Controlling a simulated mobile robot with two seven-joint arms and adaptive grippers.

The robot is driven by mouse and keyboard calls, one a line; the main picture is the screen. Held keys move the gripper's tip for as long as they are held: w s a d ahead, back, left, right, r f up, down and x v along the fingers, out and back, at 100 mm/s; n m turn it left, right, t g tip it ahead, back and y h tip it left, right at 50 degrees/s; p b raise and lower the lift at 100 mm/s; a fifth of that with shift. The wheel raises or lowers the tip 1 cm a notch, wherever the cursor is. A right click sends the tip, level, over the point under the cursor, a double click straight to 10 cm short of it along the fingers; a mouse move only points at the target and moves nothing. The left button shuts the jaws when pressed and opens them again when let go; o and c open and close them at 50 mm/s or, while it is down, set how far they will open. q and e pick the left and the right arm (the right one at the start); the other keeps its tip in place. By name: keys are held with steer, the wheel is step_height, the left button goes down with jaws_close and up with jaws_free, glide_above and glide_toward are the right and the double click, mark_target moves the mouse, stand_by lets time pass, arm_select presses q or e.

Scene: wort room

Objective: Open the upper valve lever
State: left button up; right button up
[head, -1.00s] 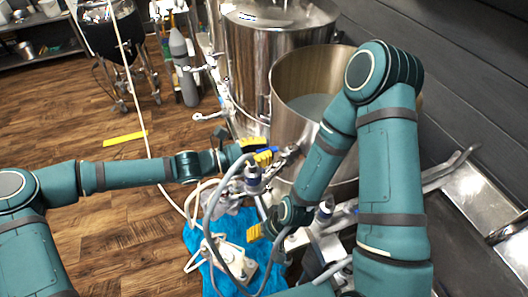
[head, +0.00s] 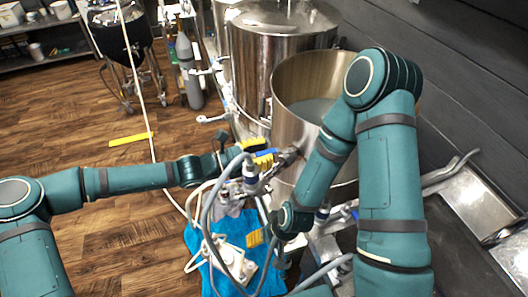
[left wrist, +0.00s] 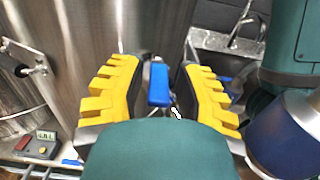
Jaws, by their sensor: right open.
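The blue upper valve lever (left wrist: 158,85) stands upright between the two yellow-padded fingers of my left gripper (left wrist: 162,92) in the left wrist view. The fingers are spread, one on each side of it, and a gap shows on the right. In the head view the lever (head: 266,152) shows as a small blue piece between the yellow pads of my left gripper (head: 260,153), beside the open steel kettle (head: 290,130). My right gripper (head: 264,238) is lower, above the blue cloth, with one yellow pad visible. My right arm hides part of it and the fittings there.
Grey and white hoses (head: 207,225) loop close below my left gripper. A closed steel kettle (head: 265,60) stands behind.

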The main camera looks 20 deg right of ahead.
arm_select(q)
steer(key=shift+o, duration=0.5)
steer(key=a, duration=1.2)
steer(key=shift+s, duration=0.4)
